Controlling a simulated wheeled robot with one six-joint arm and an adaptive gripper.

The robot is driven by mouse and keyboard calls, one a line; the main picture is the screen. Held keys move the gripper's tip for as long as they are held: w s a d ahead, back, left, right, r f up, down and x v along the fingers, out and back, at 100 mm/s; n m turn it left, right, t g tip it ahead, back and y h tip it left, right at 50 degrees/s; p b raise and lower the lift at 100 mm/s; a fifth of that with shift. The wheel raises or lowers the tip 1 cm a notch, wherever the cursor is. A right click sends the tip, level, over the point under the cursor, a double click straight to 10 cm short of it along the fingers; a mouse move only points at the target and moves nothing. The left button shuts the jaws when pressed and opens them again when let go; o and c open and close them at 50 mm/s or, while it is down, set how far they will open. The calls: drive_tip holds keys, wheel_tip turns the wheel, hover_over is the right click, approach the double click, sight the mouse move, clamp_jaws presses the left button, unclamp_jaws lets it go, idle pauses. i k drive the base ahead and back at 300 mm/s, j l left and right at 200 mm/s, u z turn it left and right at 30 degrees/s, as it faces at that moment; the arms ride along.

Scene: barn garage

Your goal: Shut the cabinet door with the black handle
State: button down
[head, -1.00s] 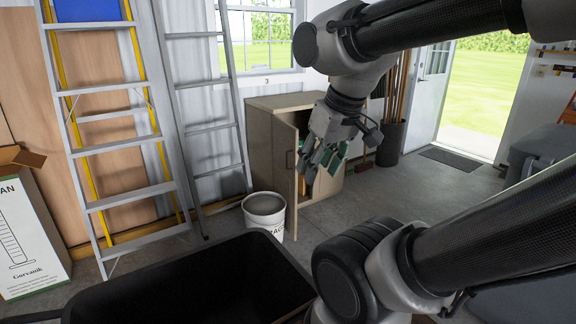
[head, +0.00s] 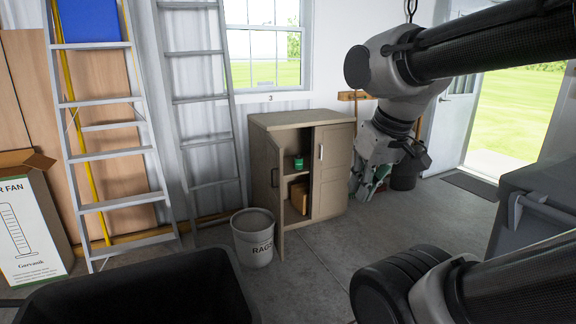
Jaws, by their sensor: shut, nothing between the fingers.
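The beige wooden cabinet (head: 330,175) stands against the back wall below the window. Its left door (head: 275,200) is swung open toward me, with a dark handle (head: 274,177) on its outer face. The right door (head: 332,175) looks closed and has a small handle near its inner edge. Through the opening I see a green can (head: 298,162) on a shelf and a brown box (head: 299,196) below. My gripper (head: 367,190) is shut and empty, pointing down. In the picture it is just right of the cabinet, apart from the open door; its distance in depth is unclear.
A white rag bucket (head: 253,238) stands on the floor close to the open door's left. A large black bin (head: 140,290) fills the lower left. Ladders (head: 110,150) and a fan box (head: 30,225) stand at left. Bare floor (head: 320,260) lies before the cabinet.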

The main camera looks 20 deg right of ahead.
sight(275, 150)
drive_tip(key=i+l, duration=0.15)
drive_tip(key=l, duration=0.2)
drive_tip(key=i+l, duration=0.15)
drive_tip(key=l, duration=0.25)
drive_tip(key=i+l, duration=0.2)
drive_tip(key=l, duration=0.15)
drive_tip(key=i+l, duration=0.15)
drive_tip(key=i, duration=0.45)
drive_tip(key=i+l, duration=0.2)
drive_tip(key=i, duration=0.4)
drive_tip(key=i+l, duration=0.15)
drive_tip(key=i, duration=0.45)
